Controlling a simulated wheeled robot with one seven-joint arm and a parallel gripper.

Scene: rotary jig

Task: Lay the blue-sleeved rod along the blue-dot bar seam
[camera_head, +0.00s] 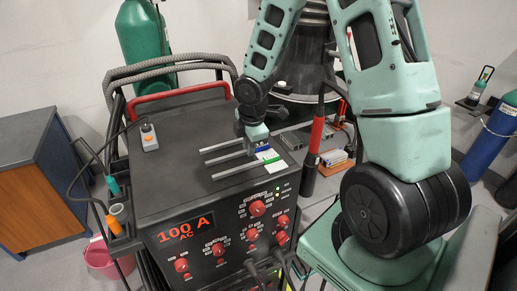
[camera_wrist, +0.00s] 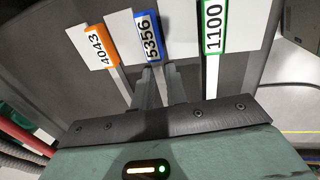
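Three thin grey rods lie side by side on top of a dark welding machine. The blue-sleeved rod, its sleeve (camera_wrist: 153,42) marked 5356, is the middle one; its blue sleeve also shows in the head view (camera_head: 263,147). The orange sleeve (camera_wrist: 97,45) marked 4043 and the green sleeve (camera_wrist: 213,30) marked 1100 flank it. My gripper (camera_wrist: 158,68) is down at the blue-sleeved rod, just behind its sleeve, fingertips on either side of it. Whether they press on it is unclear. The gripper also shows in the head view (camera_head: 251,148). I cannot make out the blue-dot bar seam.
The welding machine (camera_head: 165,185) has red knobs on its front and a red handle (camera_head: 180,93) at the back. A small box with an orange button (camera_head: 149,138) stands on its top left. A red-and-black cylinder (camera_head: 315,145) rises at its right. A blue-grey cabinet (camera_head: 25,140) stands left.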

